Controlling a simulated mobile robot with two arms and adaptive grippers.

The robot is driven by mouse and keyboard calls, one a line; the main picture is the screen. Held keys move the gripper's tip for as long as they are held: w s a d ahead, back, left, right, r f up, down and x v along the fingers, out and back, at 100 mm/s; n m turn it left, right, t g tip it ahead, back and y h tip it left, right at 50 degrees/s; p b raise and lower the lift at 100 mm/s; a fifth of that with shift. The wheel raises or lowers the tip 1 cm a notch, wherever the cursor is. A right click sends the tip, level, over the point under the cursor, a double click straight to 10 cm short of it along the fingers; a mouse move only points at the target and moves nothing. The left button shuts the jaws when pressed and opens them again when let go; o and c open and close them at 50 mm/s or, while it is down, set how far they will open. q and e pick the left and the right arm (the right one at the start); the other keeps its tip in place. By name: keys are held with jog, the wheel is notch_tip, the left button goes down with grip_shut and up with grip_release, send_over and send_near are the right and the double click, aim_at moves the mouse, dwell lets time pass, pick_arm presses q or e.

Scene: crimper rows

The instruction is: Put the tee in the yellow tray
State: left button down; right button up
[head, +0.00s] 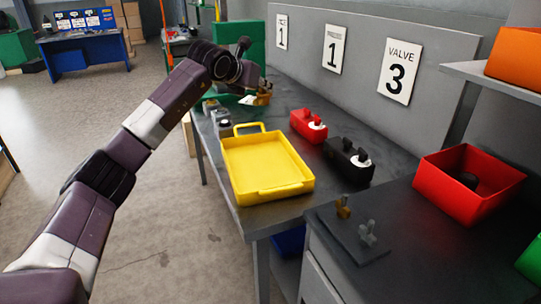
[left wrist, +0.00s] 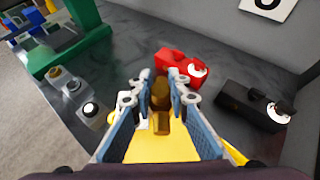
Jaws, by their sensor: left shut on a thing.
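A brass fitting, apparently the tee (left wrist: 161,97), is between the fingers of my left gripper (left wrist: 160,92). In the head view the left gripper (head: 259,97) holds the brass piece (head: 264,98) beyond the far end of the yellow tray. The gripper is shut on it, and the fingers hide part of its shape. The yellow tray (head: 236,177) lies on the grey bench and its visible floor is empty. In the left wrist view part of the yellow tray (left wrist: 165,149) shows below and between the fingers. My right gripper is not in view.
A red block (head: 308,126) and a black block (head: 348,160) stand right of the tray. A red bin (head: 468,185) and a dark pad (head: 345,235) with brass and grey pieces are nearer right.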

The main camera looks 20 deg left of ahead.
pick_arm(q)
jog(key=f, duration=0.5)
jog(key=f+p, duration=0.1)
jog(key=f, duration=0.4)
jog(key=f+p, duration=0.1)
jog(key=f, duration=0.4)
jog(key=shift+s, duration=0.3)
notch_tip(320, 180, down, 4)
jog(key=shift+f+p, duration=0.15)
jog(key=shift+p, duration=0.15)
jog(key=c, duration=1.8)
grip_release()
jog(key=shift+f, duration=0.1)
jog(key=shift+c, duration=0.2)
